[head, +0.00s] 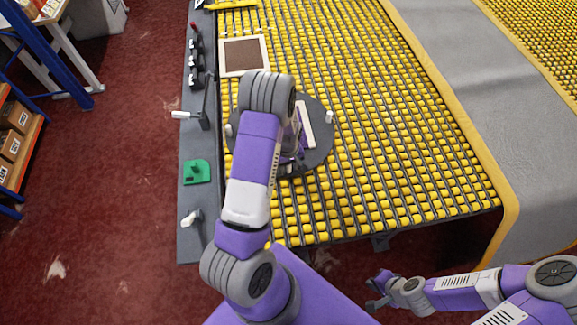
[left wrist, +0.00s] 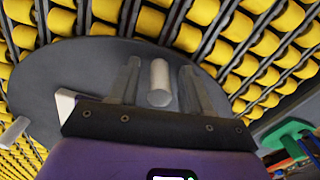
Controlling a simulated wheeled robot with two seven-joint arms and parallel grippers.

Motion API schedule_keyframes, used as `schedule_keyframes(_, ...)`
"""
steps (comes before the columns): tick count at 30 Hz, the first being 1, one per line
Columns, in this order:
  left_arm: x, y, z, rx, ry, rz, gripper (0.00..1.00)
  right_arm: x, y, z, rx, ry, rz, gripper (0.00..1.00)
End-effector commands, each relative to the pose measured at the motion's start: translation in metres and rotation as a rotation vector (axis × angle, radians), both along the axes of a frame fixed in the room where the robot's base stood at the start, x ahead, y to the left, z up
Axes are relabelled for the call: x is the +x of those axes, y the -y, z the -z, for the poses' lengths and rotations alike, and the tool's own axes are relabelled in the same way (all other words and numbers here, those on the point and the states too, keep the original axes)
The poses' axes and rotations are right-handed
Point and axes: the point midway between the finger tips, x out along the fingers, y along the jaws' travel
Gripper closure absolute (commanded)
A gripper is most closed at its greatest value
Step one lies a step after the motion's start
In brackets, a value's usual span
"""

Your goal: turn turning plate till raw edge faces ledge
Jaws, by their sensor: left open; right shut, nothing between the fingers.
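The turning plate (head: 320,146) is a dark grey disc set among yellow rollers. My left arm covers much of it in the head view. A pale strip (head: 307,126) shows on the plate beside my arm; a pale corner (left wrist: 65,104) also shows in the left wrist view. I cannot tell which edge is raw. The plate has white pegs at its rim, one at the right (head: 329,117). My left gripper (left wrist: 159,66) is open over the plate, its fingers either side of a white peg (left wrist: 159,84), with gaps. My right gripper (head: 376,292) is shut and empty, off the table's front.
A grey ledge (head: 190,145) runs along the table's left side, carrying a lever (head: 205,121), a green block (head: 196,172) and several dark fittings. A brown panel with a pale border (head: 244,56) lies behind the plate. The rollers (head: 400,130) to the right are clear.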

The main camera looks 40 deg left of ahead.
Motion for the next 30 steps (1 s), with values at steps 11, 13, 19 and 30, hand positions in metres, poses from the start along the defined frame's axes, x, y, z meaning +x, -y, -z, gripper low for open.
schedule_keyframes(11,0.0,0.0,0.0,0.0,0.0,0.001,0.79,-0.0001,0.0,-0.0001,0.0,0.0,0.0,1.0)
schedule_keyframes(13,0.0,0.0,-0.0001,0.0,0.0,0.001,0.9,-0.0001,0.0,-0.0001,0.0,0.0,0.0,1.0)
schedule_keyframes(19,0.0,0.0,-0.0002,0.0,0.0,0.001,1.0,-0.0001,-0.0001,-0.0001,0.0,0.0,0.0,1.0)
schedule_keyframes(30,0.0013,0.0022,-0.0001,0.0,0.0,0.033,1.0,-0.0001,-0.0001,0.0013,0.0,0.0,0.0,1.0)
